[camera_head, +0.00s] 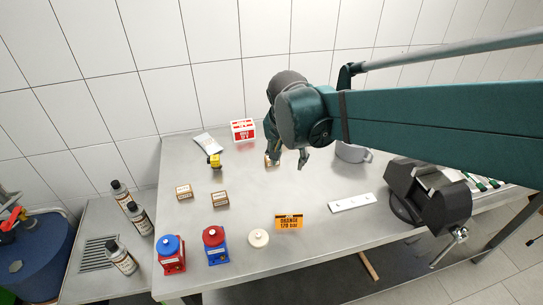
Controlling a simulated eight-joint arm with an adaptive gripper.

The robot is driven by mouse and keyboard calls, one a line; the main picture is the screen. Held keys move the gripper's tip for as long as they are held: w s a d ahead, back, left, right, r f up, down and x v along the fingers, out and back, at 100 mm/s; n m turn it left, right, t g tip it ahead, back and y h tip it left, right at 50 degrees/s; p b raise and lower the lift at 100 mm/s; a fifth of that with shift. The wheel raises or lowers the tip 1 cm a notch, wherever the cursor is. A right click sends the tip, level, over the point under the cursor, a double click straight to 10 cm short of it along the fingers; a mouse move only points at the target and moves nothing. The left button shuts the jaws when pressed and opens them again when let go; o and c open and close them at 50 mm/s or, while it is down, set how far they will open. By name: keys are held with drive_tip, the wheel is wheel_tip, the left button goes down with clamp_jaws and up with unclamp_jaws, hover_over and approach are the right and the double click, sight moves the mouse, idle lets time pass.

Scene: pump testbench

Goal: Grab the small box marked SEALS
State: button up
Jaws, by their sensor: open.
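Three small brown boxes with pale labels are on the steel table. One box (184,191) is at the left, a second box (220,198) is just right of it, and a third box (268,161) is farther back, partly hidden by my gripper. The print is too small to tell which is marked SEALS. My gripper (289,161) is open, pointing down over the back middle of the table, with its left finger in front of the third box. I cannot tell its height or whether it touches that box.
A red-and-white box (243,130) and a yellow item (214,160) stand at the back left. Red-and-blue units (215,246), a pale disc (259,238) and an orange sign (289,222) are in front. A grey pot (352,152) and dark vise (428,197) are at right.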

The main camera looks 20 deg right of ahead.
drive_tip(key=w+a+f+m+g+h+p, duration=0.1)
drive_tip(key=w+a+f+m+p, duration=0.1)
drive_tip(key=w+m+p, duration=0.3)
drive_tip(key=w+a+f+m+g+h+p, duration=0.1)
drive_tip(key=w+f+m+p, duration=0.3)
drive_tip(key=w, duration=0.8)
drive_tip(key=shift+a+m+g+h+p, duration=0.4)
drive_tip(key=shift+g+p, duration=0.25)
drive_tip(key=shift+g, duration=0.15)
drive_tip(key=shift+x, duration=1.25)
drive_tip(key=shift+d+f, duration=0.1)
drive_tip(key=shift+x, duration=2.45)
